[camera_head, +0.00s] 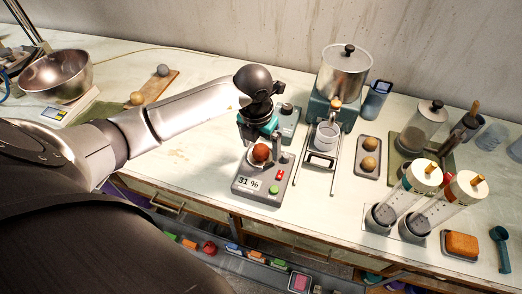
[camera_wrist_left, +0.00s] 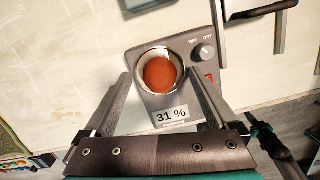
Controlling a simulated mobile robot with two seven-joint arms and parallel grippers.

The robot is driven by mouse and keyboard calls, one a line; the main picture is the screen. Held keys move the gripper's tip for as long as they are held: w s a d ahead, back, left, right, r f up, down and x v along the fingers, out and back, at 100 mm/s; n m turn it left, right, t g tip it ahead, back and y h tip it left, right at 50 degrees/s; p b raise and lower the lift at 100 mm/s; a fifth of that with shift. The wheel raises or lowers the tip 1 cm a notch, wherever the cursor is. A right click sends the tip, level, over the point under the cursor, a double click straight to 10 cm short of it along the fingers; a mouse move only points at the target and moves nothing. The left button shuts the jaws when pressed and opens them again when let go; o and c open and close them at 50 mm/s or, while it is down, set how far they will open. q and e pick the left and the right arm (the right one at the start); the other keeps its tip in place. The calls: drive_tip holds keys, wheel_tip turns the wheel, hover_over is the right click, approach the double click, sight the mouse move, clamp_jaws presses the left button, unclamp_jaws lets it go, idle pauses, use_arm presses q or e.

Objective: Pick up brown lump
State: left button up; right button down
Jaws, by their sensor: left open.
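The brown lump (camera_head: 261,152) is round and reddish brown. It sits in the shallow metal cup of a grey meter whose display (camera_head: 249,185) reads 31 %. In the left wrist view the lump (camera_wrist_left: 159,74) lies in the cup, between the two finger lines. My left gripper (camera_head: 264,146) is over the meter, pointing down, its jaws open with one finger on each side of the cup. Whether the fingers touch the lump cannot be told. My right gripper is not in view.
Behind the meter stands a metal pot on a green stand (camera_head: 318,108). To the right are a tray with two tan lumps (camera_head: 369,171), tilted clear cylinders (camera_head: 409,195) and an orange block (camera_head: 462,244). A metal bowl (camera_head: 56,76) stands far left. The table's front edge is close to the meter.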

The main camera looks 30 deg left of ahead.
use_arm(q)
drive_tip(key=shift+c, duration=0.4)
clamp_jaws()
drive_tip(key=shift+r, duration=0.1)
idle(0.3)
